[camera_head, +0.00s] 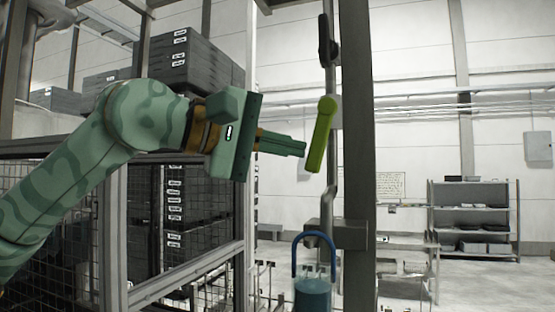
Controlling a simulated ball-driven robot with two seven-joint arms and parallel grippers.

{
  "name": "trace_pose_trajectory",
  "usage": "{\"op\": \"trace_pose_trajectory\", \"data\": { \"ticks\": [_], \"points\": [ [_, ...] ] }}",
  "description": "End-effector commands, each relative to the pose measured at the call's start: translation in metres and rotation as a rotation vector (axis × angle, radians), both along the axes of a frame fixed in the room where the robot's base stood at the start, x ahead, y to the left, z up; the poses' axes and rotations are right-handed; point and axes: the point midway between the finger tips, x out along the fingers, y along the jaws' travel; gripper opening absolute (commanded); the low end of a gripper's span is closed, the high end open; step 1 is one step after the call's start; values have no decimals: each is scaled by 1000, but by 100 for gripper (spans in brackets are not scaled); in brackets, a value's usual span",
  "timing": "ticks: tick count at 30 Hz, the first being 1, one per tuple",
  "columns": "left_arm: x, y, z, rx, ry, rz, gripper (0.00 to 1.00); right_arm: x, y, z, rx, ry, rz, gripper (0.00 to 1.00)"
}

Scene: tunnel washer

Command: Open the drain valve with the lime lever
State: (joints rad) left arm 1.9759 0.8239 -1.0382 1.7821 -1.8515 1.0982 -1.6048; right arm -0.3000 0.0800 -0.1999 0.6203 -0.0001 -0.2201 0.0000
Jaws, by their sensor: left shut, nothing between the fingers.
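The lime lever (320,137) hangs from its pivot on a thin vertical grey pipe (330,80), its lower end pointing down and slightly left. My left gripper (303,149) comes in from the left with its fingers closed and empty. Its fingertips are just left of the lever's middle; I cannot tell whether they touch it. The valve body behind the lever is mostly hidden. My right gripper does not show.
A dark handle (325,40) sits higher on the pipe. A blue bucket (313,292) with a raised handle is below. A thick grey post (357,120) stands just right of the lever. A mesh-sided frame (190,268) is under my left arm. Shelves (472,232) stand far right.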

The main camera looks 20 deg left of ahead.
Motion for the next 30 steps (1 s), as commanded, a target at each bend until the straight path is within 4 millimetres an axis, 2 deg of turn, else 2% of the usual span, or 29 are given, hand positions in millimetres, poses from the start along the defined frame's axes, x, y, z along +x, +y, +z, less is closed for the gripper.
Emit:
{"op": "trace_pose_trajectory", "data": {
  "ticks": [1, 6, 30],
  "points": [
    [1, -3, -11, -30, 4, -3, 0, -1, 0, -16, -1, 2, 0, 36],
    [0, -9, -11, -119, 6, -3, 0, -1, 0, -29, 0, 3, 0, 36],
    [-1, -15, -12, -113, 6, -1, 0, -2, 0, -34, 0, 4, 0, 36]
  ]
}}
